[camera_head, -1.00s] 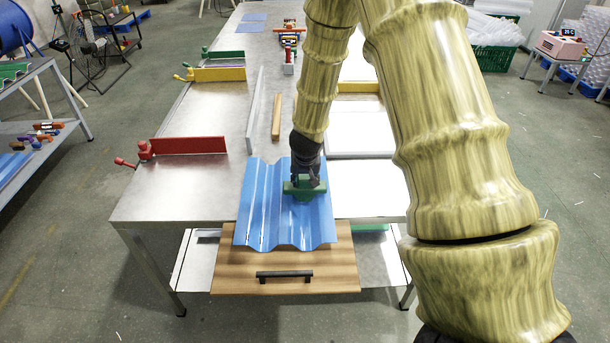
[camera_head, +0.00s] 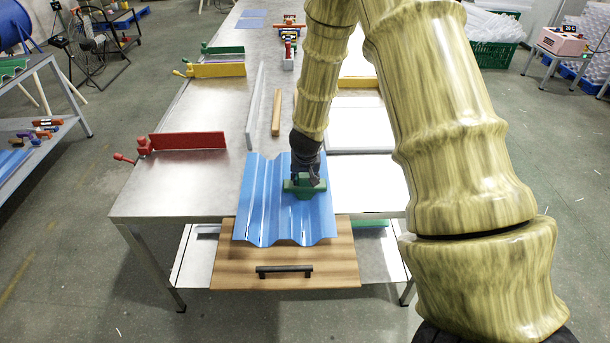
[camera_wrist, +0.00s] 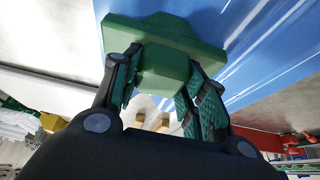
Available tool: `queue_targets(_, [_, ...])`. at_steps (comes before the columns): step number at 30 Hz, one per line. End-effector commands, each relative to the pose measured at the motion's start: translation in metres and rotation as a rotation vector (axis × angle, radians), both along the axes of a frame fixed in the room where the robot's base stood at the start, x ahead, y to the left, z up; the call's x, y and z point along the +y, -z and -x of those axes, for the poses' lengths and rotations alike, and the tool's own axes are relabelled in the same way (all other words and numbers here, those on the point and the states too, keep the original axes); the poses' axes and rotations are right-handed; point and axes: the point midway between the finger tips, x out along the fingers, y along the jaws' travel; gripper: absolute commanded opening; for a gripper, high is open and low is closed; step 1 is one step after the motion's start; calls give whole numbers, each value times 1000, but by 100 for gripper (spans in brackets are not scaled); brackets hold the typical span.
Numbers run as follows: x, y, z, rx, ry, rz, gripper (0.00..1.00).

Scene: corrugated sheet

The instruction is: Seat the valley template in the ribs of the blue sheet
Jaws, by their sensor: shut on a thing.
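The blue corrugated sheet (camera_head: 270,215) lies at the front of the metal table, its near end reaching out over a wooden drawer front. Its ribs run from the near edge to the far edge. My gripper (camera_head: 305,175) is shut on the green valley template (camera_head: 304,190), on the right part of the sheet. In the wrist view the fingers (camera_wrist: 165,85) grip the block-shaped handle of the template (camera_wrist: 165,45), and its wider plate faces the blue sheet (camera_wrist: 240,40). The template's underside is hidden, so I cannot tell whether it sits in a valley or just above.
The wooden drawer front (camera_head: 235,267) with a black handle (camera_head: 284,271) is below the sheet. A red clamp bar (camera_head: 188,141) stands to the left, with yellow (camera_head: 218,70) and green bars behind. A grey strip (camera_head: 256,105) and wooden stick (camera_head: 276,112) lie beyond the sheet.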

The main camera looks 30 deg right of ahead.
Motion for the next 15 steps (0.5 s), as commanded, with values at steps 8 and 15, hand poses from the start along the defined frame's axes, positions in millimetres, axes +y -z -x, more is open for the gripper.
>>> queue_targets(8, [0, 1, 0, 0, 0, 0, 68])
queue_targets(15, [0, 1, 0, 0, 0, 0, 68])
